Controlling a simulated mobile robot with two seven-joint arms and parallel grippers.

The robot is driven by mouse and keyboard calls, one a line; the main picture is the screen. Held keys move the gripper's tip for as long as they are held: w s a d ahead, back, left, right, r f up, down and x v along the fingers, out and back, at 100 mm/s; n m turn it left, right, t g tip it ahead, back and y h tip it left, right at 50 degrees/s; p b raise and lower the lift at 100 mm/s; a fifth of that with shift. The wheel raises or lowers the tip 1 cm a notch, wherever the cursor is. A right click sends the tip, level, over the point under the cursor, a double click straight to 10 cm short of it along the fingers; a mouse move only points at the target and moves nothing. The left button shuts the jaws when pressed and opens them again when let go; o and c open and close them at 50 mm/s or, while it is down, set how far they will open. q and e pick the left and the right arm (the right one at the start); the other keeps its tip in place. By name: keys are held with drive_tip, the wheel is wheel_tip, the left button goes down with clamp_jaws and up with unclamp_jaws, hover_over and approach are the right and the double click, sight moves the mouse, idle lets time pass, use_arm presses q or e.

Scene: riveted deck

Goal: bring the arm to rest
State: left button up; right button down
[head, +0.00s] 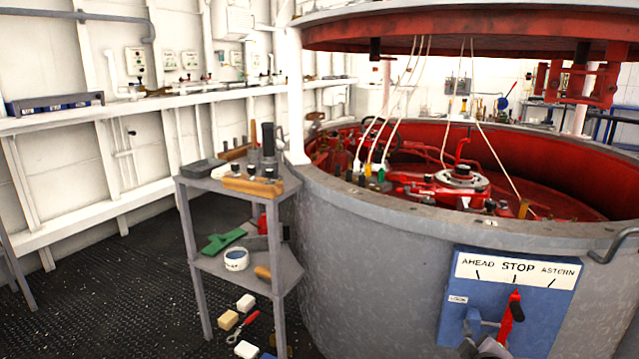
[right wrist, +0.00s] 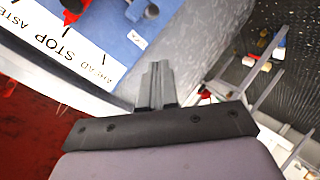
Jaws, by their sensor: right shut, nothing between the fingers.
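My right gripper (head: 487,349) shows at the bottom edge of the head view, just below and left of the red lever (head: 513,308). In the right wrist view its fingers (right wrist: 156,85) are together with nothing between them. The lever stands nearly upright on a blue panel (head: 455,322), its tip under the word STOP on a white plate marked AHEAD, STOP and ASTERN (head: 517,268). The plate also shows upside down in the wrist view (right wrist: 50,50), with the gripper apart from the lever. My left gripper is not in view.
A large grey round housing (head: 370,250) with a red interior fills the right side. A grey shelf stand (head: 190,228) with tools and a tin stands left of it. Small blocks (head: 246,303) lie on the dark riveted deck (head: 110,290), which is largely clear at the left.

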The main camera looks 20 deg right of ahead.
drive_tip(key=s+a+f+n+y, duration=0.2)
drive_tip(key=s+a+f+y, duration=0.2)
drive_tip(key=s+a, duration=0.45)
drive_tip(key=s+a+f+n+y, duration=0.1)
drive_tip(key=s+a+f+y, duration=0.45)
drive_tip(key=a, duration=0.65)
drive_tip(key=a+r+m, duration=0.1)
drive_tip(key=a+m, duration=0.3)
drive_tip(key=a, duration=0.5)
use_arm(q)
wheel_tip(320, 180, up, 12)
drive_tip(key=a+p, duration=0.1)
drive_tip(key=p, duration=1.3)
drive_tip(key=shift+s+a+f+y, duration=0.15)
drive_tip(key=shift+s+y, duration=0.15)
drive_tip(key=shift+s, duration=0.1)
use_arm(e)
wheel_tip(320, 180, up, 12)
drive_tip(key=shift+s+d+m, duration=0.2)
drive_tip(key=shift+s+m, duration=0.1)
drive_tip(key=shift+s, duration=0.1)
drive_tip(key=shift+h, duration=0.25)
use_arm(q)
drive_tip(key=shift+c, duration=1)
